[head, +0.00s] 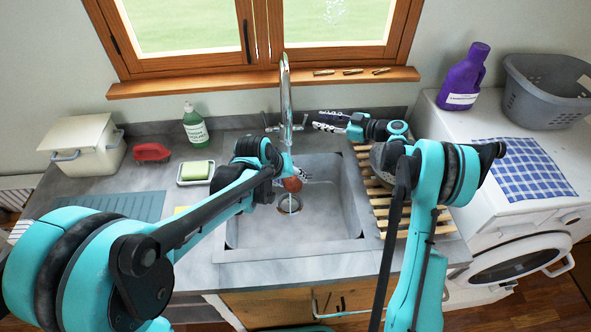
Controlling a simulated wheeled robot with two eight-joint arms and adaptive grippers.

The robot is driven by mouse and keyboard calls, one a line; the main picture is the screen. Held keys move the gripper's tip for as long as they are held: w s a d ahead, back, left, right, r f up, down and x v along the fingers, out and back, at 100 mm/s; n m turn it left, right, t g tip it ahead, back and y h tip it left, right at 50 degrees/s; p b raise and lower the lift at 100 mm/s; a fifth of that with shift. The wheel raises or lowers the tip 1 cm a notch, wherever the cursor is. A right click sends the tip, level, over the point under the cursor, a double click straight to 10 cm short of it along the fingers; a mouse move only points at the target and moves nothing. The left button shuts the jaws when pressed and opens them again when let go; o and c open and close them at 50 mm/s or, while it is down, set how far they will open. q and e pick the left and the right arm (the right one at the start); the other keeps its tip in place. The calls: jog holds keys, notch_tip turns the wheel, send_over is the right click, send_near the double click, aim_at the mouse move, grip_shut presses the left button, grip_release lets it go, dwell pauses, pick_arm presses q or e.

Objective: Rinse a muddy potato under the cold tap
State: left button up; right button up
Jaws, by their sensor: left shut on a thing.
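A reddish-brown potato (292,184) is held above the sink (335,225), over the drain (289,204). My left gripper (291,175) is shut on it; my arm and fingers hide part of the potato. A thin pale streak, which looks like water, runs below the potato to the drain. The tall chrome tap (286,85) stands behind the sink, its spout above the potato. My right gripper (318,121) is beside the tap's right handle (300,127). I cannot tell whether it touches the handle or how far its fingers are apart.
A slatted wooden rack (381,201) lies right of the sink, partly behind my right arm. Left are a soap dish (195,181), a green bottle (195,128), a red brush-like object (151,152) and a cream bin (84,143). A purple bottle (464,78) stands on the washing machine (520,215).

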dwell(0.5)
dwell(0.4)
jog(key=shift+a+f, duration=0.1)
jog(key=shift+a, duration=0.05)
grip_shut()
jog(key=s+a+n+g+h, duration=0.2)
jog(key=a+n+g+h, duration=0.3)
jog(key=n, duration=0.5)
notch_tip(320, 180, up, 8)
jog(key=s+a+r+n+t+h, duration=0.1)
jog(key=s+a+n+t+h, duration=0.1)
jog(key=n+h, duration=0.75)
jog(key=w+f+n+y, duration=0.1)
jog(key=w+f, duration=0.4)
jog(key=f, duration=0.4)
jog(key=shift+d, duration=0.4)
